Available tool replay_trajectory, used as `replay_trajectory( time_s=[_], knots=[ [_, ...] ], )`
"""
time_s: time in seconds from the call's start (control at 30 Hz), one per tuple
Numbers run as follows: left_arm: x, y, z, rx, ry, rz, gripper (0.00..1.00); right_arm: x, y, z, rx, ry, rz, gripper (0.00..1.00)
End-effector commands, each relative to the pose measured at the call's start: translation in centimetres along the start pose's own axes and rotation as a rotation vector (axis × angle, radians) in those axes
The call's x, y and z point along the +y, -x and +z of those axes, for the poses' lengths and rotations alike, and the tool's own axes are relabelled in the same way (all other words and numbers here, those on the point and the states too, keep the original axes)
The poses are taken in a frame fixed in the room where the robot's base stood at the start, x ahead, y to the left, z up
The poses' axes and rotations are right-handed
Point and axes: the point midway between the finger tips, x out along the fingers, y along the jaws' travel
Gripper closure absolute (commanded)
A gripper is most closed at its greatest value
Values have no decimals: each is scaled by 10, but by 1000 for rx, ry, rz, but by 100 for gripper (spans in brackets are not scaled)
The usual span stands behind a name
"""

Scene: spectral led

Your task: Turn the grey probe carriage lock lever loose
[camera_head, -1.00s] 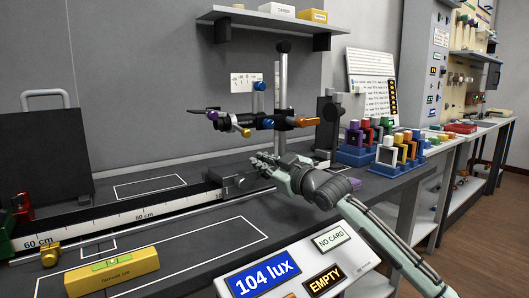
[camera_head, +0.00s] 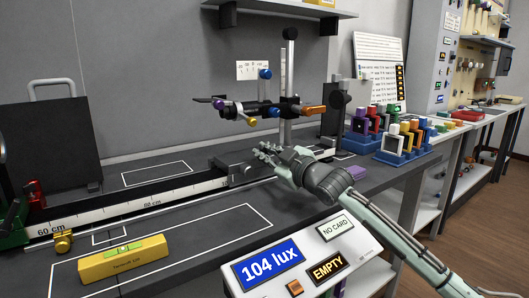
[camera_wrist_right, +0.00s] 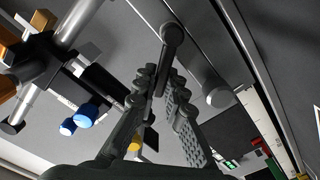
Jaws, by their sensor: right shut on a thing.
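The probe carriage (camera_head: 236,171) is a dark block on the long scaled rail. My right gripper (camera_head: 268,153) reaches its right side from the front right. In the right wrist view, the grey lock lever (camera_wrist_right: 171,42) is a dark grey bar with a round end, and its lower part runs between the fingertips of my right gripper (camera_wrist_right: 163,88). The gripper is shut on the lever. In the head view, the fingers hide the lever, and its angle cannot be told there. My left gripper is not in view.
A post with a horizontal black probe arm (camera_head: 255,108) and coloured knobs stands just behind the gripper. The light meter (camera_head: 300,262) reads 104 lux in front. A yellow spirit level (camera_head: 122,258) lies front left. Blue racks (camera_head: 400,157) stand at the right.

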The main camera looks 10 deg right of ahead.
Motion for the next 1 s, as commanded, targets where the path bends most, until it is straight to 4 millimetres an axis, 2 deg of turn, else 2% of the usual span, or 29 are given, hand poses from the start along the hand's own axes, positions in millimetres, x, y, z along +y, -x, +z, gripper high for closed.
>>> replay_trajectory(
  time_s=[0.03, 0.1, 0.47, 0.57, 0.8, 1.0],
  knots=[
    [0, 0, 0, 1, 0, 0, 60, -1, 0, -1, 1, 2, -1, 87],
    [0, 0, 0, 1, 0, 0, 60, -1, 0, 0, 1, 2, -1, 80],
    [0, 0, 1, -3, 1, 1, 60, -1, 5, 1, 0, -1, -1, 80],
    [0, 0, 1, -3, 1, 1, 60, -1, 18, 1, 0, 1, -2, 80],
    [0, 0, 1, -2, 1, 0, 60, -2, 70, 1, -2, 3, -3, 80],
    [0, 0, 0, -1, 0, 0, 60, -1, 104, 1, -2, 2, -3, 80]
  ],
)
